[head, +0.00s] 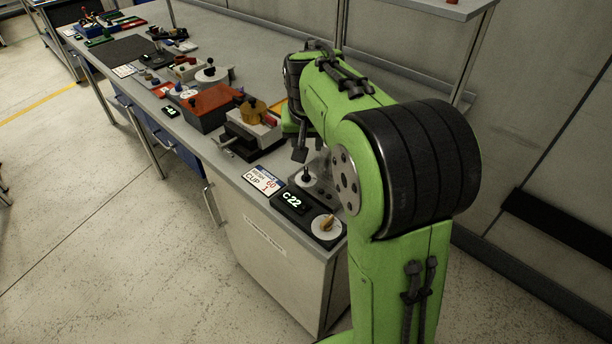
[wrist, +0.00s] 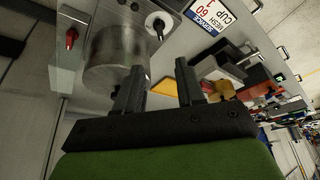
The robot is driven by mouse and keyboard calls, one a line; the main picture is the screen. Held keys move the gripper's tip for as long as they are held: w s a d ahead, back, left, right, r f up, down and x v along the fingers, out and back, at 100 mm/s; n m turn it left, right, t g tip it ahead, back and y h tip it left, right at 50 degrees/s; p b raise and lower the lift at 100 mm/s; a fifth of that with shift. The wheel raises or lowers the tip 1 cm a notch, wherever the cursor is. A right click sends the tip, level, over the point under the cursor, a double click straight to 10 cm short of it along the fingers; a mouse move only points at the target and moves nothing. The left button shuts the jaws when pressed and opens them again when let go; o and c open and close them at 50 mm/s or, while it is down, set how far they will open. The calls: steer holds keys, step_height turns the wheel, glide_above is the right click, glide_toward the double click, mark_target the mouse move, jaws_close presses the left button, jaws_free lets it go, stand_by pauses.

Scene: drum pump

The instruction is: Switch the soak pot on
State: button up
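In the wrist view a grey metal cylinder (wrist: 118,58), which looks like the soak pot, stands on a metal plate. A red knob (wrist: 71,38) sits to its left, and a white dial with a black knob (wrist: 160,24) to its right. My gripper (wrist: 163,88) is open, with nothing between its two fingers. The left finger overlaps the cylinder's edge in the picture; I cannot tell if they touch. In the head view my arm hides most of this area; a black knob (head: 307,175) shows beside it. My gripper's dark finger (head: 299,154) shows above the bench.
A display reading C22 (head: 292,200) and a white dial with an orange pointer (head: 327,227) sit at the bench's near corner. A mesh cup card (head: 262,181) lies beside them. A red-orange box (head: 209,104) and several other devices stand farther left along the bench.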

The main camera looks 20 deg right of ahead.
mark_target(306, 171)
steer(key=b+x, duration=0.4)
steer(key=x, duration=1.1)
steer(key=shift+w, duration=0.1)
jaws_close()
